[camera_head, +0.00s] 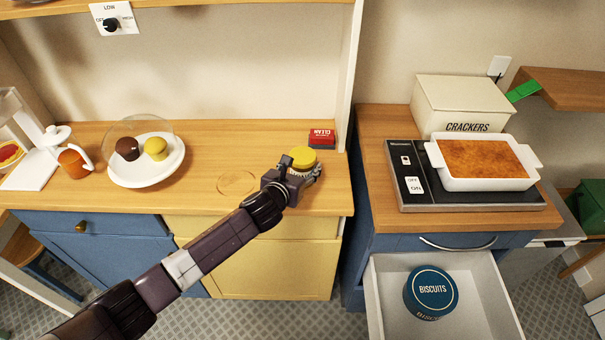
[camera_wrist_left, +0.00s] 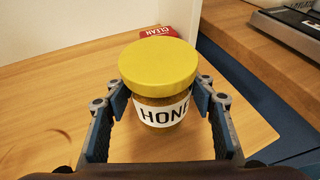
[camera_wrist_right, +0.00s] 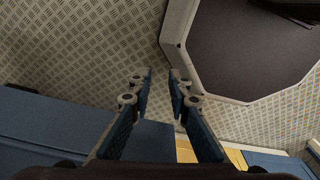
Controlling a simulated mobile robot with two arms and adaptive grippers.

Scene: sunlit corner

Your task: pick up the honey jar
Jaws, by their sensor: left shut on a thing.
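The honey jar (camera_wrist_left: 165,110) has a yellow lid and a white label reading "HONE". It stands upright between the fingers of my left gripper (camera_wrist_left: 162,100), which is shut on its sides. In the head view the jar's yellow lid (camera_head: 297,154) shows at the right end of the wooden counter, with my left gripper (camera_head: 292,176) at its front. The jar's base is hidden, so I cannot tell if it touches the counter. My right gripper (camera_wrist_right: 160,90) is empty over the floor, its fingers apart with a narrow gap.
A red box (camera_head: 321,138) marked CLEAN stands just behind the jar, near a white upright panel (camera_head: 346,80). A faint ring (camera_head: 237,183) marks the counter left of the gripper. A white plate (camera_head: 146,178) with two cakes sits farther left. An open drawer (camera_head: 480,300) holds a biscuit tin (camera_head: 431,291).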

